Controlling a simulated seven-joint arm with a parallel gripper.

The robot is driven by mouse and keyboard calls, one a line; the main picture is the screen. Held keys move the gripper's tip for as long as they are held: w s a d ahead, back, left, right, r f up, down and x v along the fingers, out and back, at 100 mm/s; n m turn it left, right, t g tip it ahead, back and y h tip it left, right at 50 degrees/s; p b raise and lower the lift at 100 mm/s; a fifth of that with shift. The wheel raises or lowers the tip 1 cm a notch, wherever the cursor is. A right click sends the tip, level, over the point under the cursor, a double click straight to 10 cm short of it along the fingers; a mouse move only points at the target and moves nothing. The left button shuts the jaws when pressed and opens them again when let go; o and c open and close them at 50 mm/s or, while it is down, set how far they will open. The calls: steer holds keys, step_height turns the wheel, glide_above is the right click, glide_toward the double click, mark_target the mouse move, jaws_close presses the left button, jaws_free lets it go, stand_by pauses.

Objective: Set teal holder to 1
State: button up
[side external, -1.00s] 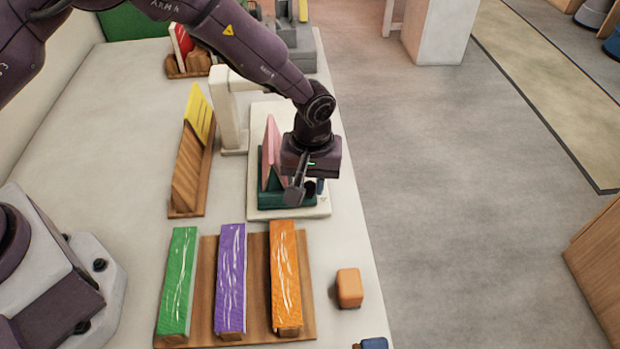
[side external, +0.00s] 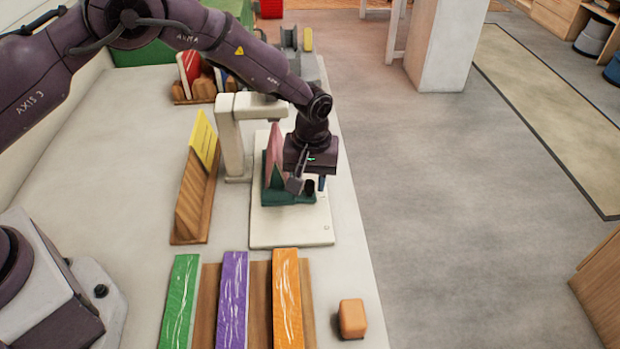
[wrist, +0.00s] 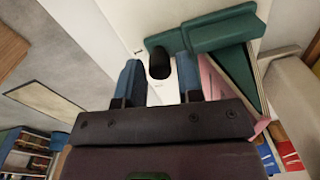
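The teal holder (side external: 290,196) sits on a pale plate (side external: 290,237), around the middle of its length. A pink panel (side external: 274,155) leans in it. In the wrist view the teal holder (wrist: 222,35) and the pink panel (wrist: 218,82) lie to the right. A black knob (wrist: 159,64) stands beside the holder's teal base. My gripper (side external: 308,185) is low over the knob. In the wrist view my gripper's (wrist: 157,68) blue fingers stand apart on both sides of the knob. The left finger looks against it; a narrow gap shows on the right. No scale numbers are readable.
A wooden rack with a yellow panel (side external: 204,137) stands left of the plate. Green (side external: 181,300), purple (side external: 232,300) and orange (side external: 287,300) slabs lie in front. An orange block (side external: 352,318) sits near the right table edge.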

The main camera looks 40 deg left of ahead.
step_height(320, 180, up, 13)
steer(key=shift+d, duration=0.15)
stand_by(0.4)
steer(key=shift+w, duration=0.1)
steer(key=s+a+r+m+t, duration=0.2)
steer(key=s+a+r, duration=0.2)
steer(key=s, duration=0.5)
steer(key=s+a+r+m+t, duration=0.2)
steer(key=s+a+r, duration=0.3)
steer(key=s+r, duration=0.3)
steer(key=s+a+r+m+t, duration=0.1)
steer(key=s+a+r+m, duration=0.2)
steer(key=s+r, duration=0.3)
steer(key=s+a, duration=0.1)
steer(key=s, duration=0.4)
steer(key=shift+s+a+t, duration=0.15)
steer(key=shift+s+t, duration=0.25)
